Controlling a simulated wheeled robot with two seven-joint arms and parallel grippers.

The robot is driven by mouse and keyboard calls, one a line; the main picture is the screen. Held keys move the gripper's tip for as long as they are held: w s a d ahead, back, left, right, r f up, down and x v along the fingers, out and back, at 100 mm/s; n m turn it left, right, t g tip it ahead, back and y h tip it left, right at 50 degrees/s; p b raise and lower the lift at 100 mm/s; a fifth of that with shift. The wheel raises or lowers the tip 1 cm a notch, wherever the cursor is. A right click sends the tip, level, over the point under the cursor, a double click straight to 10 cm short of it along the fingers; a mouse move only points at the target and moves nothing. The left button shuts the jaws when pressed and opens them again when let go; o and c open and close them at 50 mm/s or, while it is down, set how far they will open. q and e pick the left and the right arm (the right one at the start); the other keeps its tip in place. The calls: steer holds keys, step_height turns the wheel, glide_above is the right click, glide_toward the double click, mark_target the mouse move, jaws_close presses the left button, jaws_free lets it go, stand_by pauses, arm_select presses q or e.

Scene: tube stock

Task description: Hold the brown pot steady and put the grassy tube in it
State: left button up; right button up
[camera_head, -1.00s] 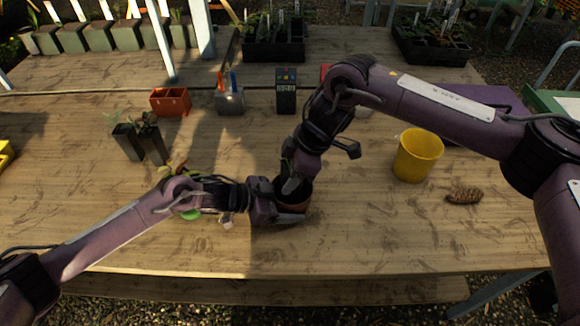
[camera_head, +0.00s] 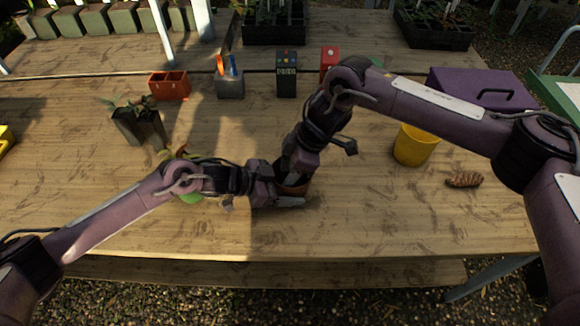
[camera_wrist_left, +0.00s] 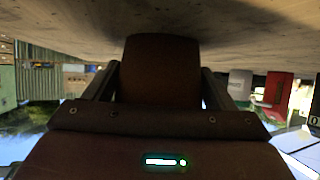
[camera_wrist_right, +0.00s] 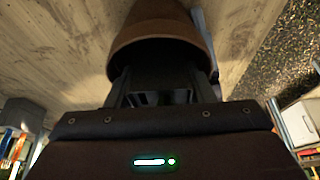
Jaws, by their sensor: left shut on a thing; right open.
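The brown pot (camera_head: 294,189) is mostly hidden by my grippers in the head view; the left wrist view shows its side (camera_wrist_left: 160,72) between the fingers. My left gripper (camera_head: 288,199) is shut on it. My right gripper (camera_head: 300,172) is open at the pot, its fingers at the mouth in the right wrist view (camera_wrist_right: 158,85). The pot's inside is dark there, and I cannot tell whether a tube is in it. Dark plant tubes (camera_head: 143,128) with leaves stand close together at left; I cannot make out a grassy one.
Reddish and green leaves (camera_head: 178,152) show beside my left arm. A yellow pot (camera_head: 415,147) and a brown cone (camera_head: 464,180) are at right. An orange tray (camera_head: 169,85), grey holder (camera_head: 230,84) and dark box (camera_head: 287,75) stand farther back. The front right of the bench is clear.

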arm_select(q)
steer(key=shift+c, duration=0.9)
arm_select(e)
steer(key=shift+o, duration=0.3)
steer(key=v, duration=1.2)
arm_select(q)
steer(key=o, duration=0.9)
steer(key=shift+c, duration=0.2)
steer(key=v, duration=1.1)
steer(key=shift+s+f, duration=0.1)
steer(key=shift+s+a+r, duration=0.1)
steer(key=shift+a+r, duration=0.2)
steer(key=shift+a, duration=0.1)
